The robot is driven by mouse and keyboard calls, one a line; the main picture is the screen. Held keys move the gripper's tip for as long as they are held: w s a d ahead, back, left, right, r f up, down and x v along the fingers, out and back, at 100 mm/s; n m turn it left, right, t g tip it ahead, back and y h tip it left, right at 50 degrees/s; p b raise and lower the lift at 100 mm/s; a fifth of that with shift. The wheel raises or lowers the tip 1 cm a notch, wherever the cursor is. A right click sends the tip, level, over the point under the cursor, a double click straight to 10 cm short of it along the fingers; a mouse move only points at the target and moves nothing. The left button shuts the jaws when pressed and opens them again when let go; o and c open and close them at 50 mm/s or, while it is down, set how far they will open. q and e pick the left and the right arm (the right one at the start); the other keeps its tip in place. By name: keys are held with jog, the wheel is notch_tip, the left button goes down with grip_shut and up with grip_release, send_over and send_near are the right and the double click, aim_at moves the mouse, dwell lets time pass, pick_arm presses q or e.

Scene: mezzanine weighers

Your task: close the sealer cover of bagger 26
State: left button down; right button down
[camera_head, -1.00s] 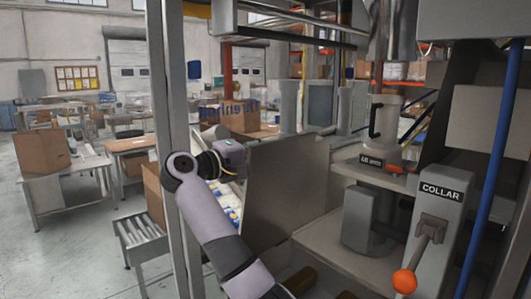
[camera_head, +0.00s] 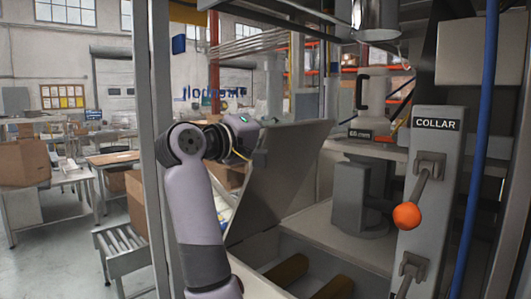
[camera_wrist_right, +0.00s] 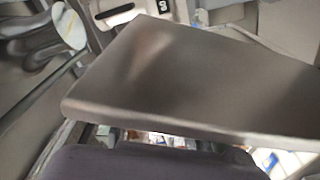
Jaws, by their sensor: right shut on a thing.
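The sealer cover (camera_head: 287,165) is a flat grey panel standing tilted over an open recess in the machine, its top leaning to the right. It is neither flat nor shut. My right gripper (camera_head: 243,137) is at the cover's upper left edge and shut on it; the fingertips are mostly hidden. In the right wrist view the cover (camera_wrist_right: 200,85) fills the middle as a blurred grey plate, with a dark part of my gripper below its near edge. My left gripper is not in view.
A post labelled COLLAR (camera_head: 437,160) with an orange-knobbed lever (camera_head: 407,215) stands to the right. A grey upright frame post (camera_head: 155,120) stands left of my arm. A roller conveyor (camera_head: 122,254) is at lower left. Brown bars (camera_head: 287,270) lie in the recess.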

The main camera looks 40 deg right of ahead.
jog(key=s+f+m+b, duration=0.3)
jog(key=s+f+b, duration=0.3)
jog(key=s+b, duration=0.3)
jog(key=shift+d+m+b, duration=0.35)
jog(key=shift+m+b, duration=0.05)
jog(key=shift+b, duration=0.2)
jog(key=c, duration=1.2)
grip_release()
jog(key=shift+c, duration=0.2)
jog(key=shift+a, duration=0.1)
jog(key=a, duration=1.2)
jog(key=shift+s, duration=0.45)
